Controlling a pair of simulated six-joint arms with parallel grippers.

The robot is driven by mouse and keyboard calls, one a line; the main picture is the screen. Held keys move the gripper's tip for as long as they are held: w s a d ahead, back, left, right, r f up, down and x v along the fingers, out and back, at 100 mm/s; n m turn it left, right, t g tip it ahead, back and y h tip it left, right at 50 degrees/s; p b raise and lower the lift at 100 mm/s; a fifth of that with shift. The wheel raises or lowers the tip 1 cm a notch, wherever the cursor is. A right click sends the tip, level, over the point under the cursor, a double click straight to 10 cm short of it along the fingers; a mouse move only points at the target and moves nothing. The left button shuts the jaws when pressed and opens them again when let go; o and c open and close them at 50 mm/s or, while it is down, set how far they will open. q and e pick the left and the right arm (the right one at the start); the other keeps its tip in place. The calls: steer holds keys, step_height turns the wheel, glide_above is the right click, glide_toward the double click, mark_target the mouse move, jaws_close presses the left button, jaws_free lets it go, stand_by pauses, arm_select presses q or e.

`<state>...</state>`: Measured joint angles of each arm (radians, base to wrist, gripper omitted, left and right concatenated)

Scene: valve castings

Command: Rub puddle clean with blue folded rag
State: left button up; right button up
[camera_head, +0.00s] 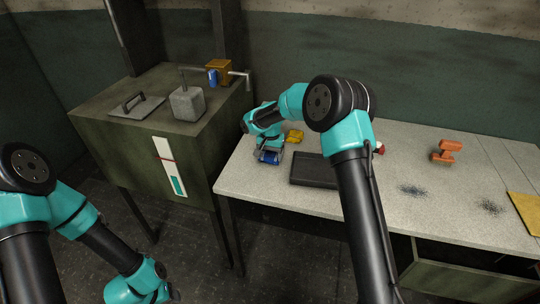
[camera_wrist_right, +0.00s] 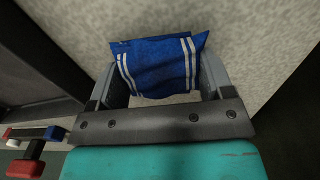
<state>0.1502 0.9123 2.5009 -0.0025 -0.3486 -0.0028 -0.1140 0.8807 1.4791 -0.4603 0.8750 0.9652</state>
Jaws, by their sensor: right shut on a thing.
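My right gripper (camera_head: 268,155) is shut on a blue folded rag (camera_wrist_right: 160,65) with white stripes, with a finger at each side of it. In the head view the rag (camera_head: 269,158) is low over the left end of the pale table. I cannot tell whether it touches the surface. Two dark speckled patches lie on the right part of the table, one nearer the middle (camera_head: 413,190) and one farther right (camera_head: 490,207). No patch is clearly a liquid puddle. My left arm is at the lower left, and its fingers are outside the picture.
A black tray (camera_head: 318,171) lies right of the rag, with a yellow item (camera_head: 295,136) behind. An orange casting (camera_head: 447,151) stands at the right, and a yellow sheet (camera_head: 525,213) lies at the right edge. A dark green cabinet (camera_head: 112,150) stands left of the pale table (camera_head: 240,187).

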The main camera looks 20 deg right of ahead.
steer(key=shift+f, duration=0.15)
stand_by(0.6)
steer(key=shift+s+a, duration=0.1)
steer(key=shift+s+a, duration=0.4)
steer(key=shift+s, duration=0.25)
steer(key=shift+w+d, duration=0.5)
steer(key=shift+w, duration=0.25)
steer(key=shift+s+a, duration=0.5)
steer(key=shift+s, duration=0.3)
